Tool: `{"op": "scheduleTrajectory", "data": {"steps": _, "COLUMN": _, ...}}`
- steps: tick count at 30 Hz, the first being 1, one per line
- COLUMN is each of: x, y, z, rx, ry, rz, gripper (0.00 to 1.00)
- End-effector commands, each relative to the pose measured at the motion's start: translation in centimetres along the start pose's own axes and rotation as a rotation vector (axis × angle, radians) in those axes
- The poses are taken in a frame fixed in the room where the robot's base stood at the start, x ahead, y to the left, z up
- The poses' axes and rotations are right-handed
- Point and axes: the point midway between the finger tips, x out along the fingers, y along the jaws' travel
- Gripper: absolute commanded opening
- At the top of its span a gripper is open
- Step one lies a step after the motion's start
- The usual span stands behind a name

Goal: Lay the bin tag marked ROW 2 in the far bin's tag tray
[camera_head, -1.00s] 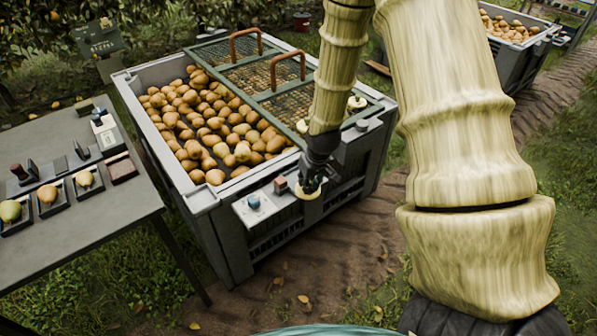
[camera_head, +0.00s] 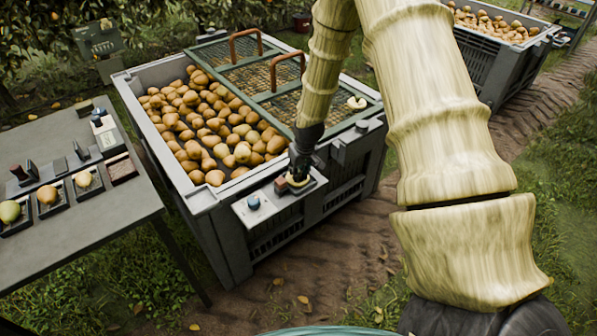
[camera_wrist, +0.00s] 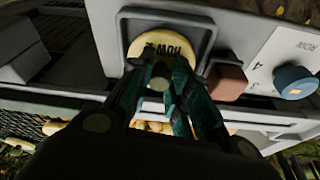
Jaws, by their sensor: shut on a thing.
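My gripper (camera_wrist: 160,82) is shut on a round cream tag (camera_wrist: 150,42), seen in the wrist view with upside-down lettering that reads like ROW 2. The tag is over or inside a dark-rimmed square tray (camera_wrist: 205,24) on a bin's ledge; whether it touches the tray floor I cannot tell. In the head view my gripper (camera_head: 300,178) is low at the front ledge of the large grey pear bin (camera_head: 205,200), and it mostly hides the tag and tray.
A brown block (camera_wrist: 227,82) and a blue knob (camera_wrist: 295,82) sit beside the tray. Another cream disc (camera_head: 356,103) is on the bin's mesh lid frame. A grey table (camera_head: 95,215) with pears and stamps stands at left. Another pear bin (camera_head: 505,65) is at upper right.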

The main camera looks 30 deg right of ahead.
Motion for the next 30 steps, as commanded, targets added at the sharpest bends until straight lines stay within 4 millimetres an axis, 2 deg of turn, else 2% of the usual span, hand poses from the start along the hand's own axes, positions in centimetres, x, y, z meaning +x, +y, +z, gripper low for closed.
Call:
{"op": "scheduleTrajectory", "data": {"steps": 17, "x": 0.90, "y": 0.00, "z": 0.24, "rx": -0.001, "ry": 0.000, "rz": 0.000, "gripper": 0.00}}
{"op": "scheduleTrajectory", "data": {"steps": 18, "x": 0.89, "y": 0.00, "z": 0.23, "rx": -0.001, "ry": 0.000, "rz": 0.000, "gripper": 0.23}}
{"op": "scheduleTrajectory", "data": {"steps": 21, "x": 0.87, "y": 0.00, "z": 0.22, "rx": -0.001, "ry": 0.001, "rz": 0.000, "gripper": 0.41}}
{"op": "scheduleTrajectory", "data": {"steps": 30, "x": 0.83, "y": -0.01, "z": 0.20, "rx": -0.001, "ry": 0.001, "rz": 0.000, "gripper": 0.42}}
